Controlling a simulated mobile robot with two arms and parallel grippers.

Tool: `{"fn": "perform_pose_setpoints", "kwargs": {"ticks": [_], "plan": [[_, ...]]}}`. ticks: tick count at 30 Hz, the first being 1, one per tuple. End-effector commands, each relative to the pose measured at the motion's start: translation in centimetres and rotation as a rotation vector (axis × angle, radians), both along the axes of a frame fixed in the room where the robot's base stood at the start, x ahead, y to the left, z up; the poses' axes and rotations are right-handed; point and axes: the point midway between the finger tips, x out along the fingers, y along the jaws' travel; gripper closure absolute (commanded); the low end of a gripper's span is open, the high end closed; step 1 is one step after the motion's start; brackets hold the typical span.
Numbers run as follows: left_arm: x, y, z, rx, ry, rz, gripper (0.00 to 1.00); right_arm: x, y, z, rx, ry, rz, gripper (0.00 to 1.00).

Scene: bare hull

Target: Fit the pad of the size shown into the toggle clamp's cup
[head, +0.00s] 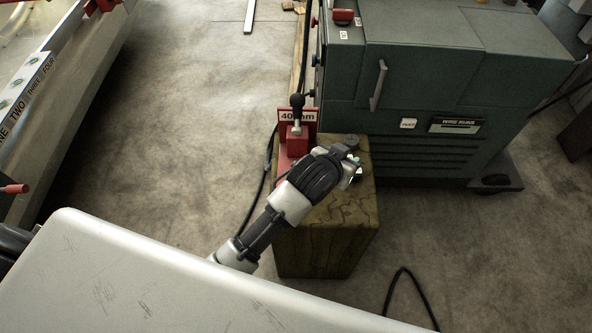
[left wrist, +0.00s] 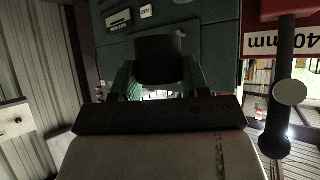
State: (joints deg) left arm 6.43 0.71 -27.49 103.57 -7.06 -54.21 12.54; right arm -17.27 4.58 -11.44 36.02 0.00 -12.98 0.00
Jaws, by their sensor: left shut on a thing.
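The red toggle clamp (head: 296,140) stands at the back left of a wooden block, with a black-knobbed handle upright and a "40 mm" sign (head: 311,115) behind it. My left gripper (head: 356,172) is over the right part of the block, to the right of the clamp. In the left wrist view it is shut on a dark round pad (left wrist: 160,60), held between its two greenish fingers. The clamp's handle and sign (left wrist: 270,45) show at the right there. The clamp's cup is hidden behind my arm. A small dark grey round thing (head: 352,141) shows just beyond the gripper. My right gripper is not in view.
The wooden block (head: 320,248) stands on a concrete floor against a large green machine cabinet (head: 430,90). A black cable (head: 400,275) lies on the floor at the front right. A long grey beam with labels (head: 75,90) runs along the left.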

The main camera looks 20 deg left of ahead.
Motion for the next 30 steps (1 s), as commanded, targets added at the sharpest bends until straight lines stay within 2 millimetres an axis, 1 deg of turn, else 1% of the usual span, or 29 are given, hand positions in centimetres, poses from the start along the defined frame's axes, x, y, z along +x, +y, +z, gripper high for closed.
{"fn": "perform_pose_setpoints", "kwargs": {"ticks": [5,12,15,18,21,27,30], "plan": [[0.0,3.2,-2.0,0.007,0.002,0.004,0.78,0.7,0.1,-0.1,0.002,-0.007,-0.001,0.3],[0.0,8.6,-5.3,0.007,0.001,0.003,0.78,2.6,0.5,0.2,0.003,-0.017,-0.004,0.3],[0.0,10.2,-6.3,0.005,0.003,0.002,0.78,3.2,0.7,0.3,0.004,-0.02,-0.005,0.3],[0.0,11.2,-6.8,0.003,0.001,0.002,0.78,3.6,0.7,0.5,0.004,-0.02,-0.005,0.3],[0.0,11.5,-7.2,0.0,0.001,0.001,0.78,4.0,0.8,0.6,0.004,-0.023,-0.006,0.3],[0.0,11.5,-10.2,0.0,0.002,0.001,0.78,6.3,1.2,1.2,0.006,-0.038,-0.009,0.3],[0.0,11.5,-10.9,0.0,0.001,0.001,0.78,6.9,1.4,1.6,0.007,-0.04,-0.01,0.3]]}}
